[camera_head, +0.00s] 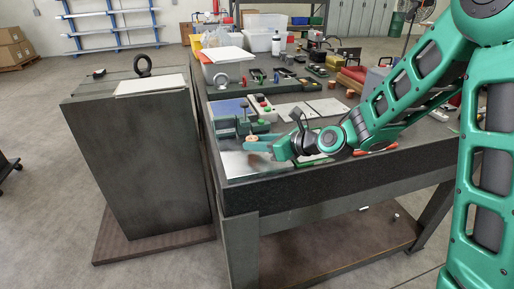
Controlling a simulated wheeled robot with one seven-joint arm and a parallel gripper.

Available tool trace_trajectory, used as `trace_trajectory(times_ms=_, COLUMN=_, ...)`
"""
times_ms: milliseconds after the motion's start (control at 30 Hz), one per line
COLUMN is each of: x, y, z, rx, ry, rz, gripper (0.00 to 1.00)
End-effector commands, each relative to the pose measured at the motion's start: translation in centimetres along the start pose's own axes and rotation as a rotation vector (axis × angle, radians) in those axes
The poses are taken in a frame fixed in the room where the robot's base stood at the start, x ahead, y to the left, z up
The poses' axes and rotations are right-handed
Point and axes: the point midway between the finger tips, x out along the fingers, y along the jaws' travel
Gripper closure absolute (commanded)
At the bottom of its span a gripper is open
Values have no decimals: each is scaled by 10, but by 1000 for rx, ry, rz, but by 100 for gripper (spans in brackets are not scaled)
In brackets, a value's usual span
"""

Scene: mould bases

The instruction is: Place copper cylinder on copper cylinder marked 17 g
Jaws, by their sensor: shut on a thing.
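My gripper (256,146) is low over the front left part of the workbench, with its fingers pointing left. It is shut on a small copper cylinder (252,138), which shows at the fingertips. The fingers partly hide it. A small brown, copper-coloured piece (350,93) stands farther back on the right of the bench. No 17 g mark can be read at this size, so I cannot tell which piece bears it. A brownish patch shows on the shiny plate below the fingers; I cannot tell whether it is a reflection or another piece.
The shiny metal plate (236,168) lies under my gripper at the bench's front left corner. Blocks with red and green knobs (262,108) stand close behind. Pale plates (327,107) lie to the right. A dark cabinet (140,150) stands left of the bench.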

Motion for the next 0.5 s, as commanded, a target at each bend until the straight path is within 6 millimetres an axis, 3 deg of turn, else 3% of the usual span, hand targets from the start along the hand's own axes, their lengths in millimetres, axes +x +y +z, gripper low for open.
trace_trajectory(times_ms=100, x=6, y=0, z=-13, rx=2, ry=0, rz=0, gripper=100)
trace_trajectory(times_ms=467, x=7, y=0, z=-16, rx=-1, ry=-2, rz=-1, gripper=100)
trace_trajectory(times_ms=500, x=7, y=0, z=-17, rx=-1, ry=-1, rz=-1, gripper=65)
